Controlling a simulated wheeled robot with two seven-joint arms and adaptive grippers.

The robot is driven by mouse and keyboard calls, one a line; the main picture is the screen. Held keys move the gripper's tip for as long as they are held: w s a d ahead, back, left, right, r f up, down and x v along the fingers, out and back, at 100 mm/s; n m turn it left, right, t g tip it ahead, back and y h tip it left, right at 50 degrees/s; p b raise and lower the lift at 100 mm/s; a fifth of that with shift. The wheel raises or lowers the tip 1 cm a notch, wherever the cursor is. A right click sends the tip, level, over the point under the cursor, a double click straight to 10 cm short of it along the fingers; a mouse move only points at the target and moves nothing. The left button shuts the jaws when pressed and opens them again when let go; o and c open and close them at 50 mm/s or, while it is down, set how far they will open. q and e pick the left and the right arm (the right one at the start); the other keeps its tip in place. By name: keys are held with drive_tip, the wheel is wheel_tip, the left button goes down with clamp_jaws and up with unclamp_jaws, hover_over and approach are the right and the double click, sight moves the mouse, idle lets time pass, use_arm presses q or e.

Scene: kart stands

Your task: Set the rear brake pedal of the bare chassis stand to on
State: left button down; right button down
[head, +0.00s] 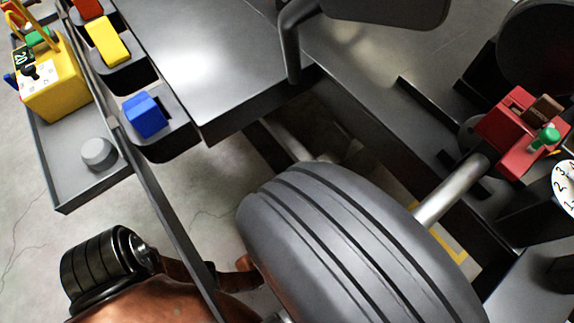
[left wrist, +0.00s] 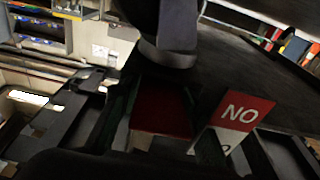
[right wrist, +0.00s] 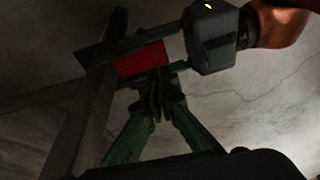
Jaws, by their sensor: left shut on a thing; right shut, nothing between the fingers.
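In the left wrist view my left gripper (left wrist: 163,122) has its fingers on both sides of a dark red block (left wrist: 160,108) and is shut on it. I cannot tell for certain whether this block is the rear brake pedal. In the right wrist view my right gripper (right wrist: 157,98) is shut and empty, its fingertips together. A red block (right wrist: 140,60) shows beyond the fingertips, beside a dark bar; contact cannot be told. Neither gripper's fingertips show clearly in the head view. A red-and-white NO label (left wrist: 240,118) stands right of my left gripper.
In the head view a large grey tyre (head: 340,240) fills the lower middle. A red block with a green knob (head: 522,130) is at right. A yellow box (head: 52,80) stands at left, near blue (head: 145,114) and yellow (head: 108,40) blocks. Bare floor shows at lower left.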

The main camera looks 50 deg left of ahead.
use_arm(q)
drive_tip(key=shift+s+f, duration=0.25)
drive_tip(key=shift+s, duration=0.05)
use_arm(e)
drive_tip(key=shift+w+a+f, duration=0.1)
drive_tip(key=shift+w+f, duration=0.05)
drive_tip(key=shift+f, duration=1)
drive_tip(key=shift+w+f, duration=0.1)
drive_tip(key=shift+f, duration=1)
drive_tip(key=shift+f, duration=0.6)
drive_tip(key=shift+s, duration=0.1)
use_arm(q)
drive_tip(key=c, duration=1.8)
unclamp_jaws()
use_arm(e)
drive_tip(key=shift+f, duration=0.1)
use_arm(q)
drive_tip(key=o, duration=0.4)
drive_tip(key=shift+w+r, duration=0.15)
drive_tip(key=shift+w, duration=0.05)
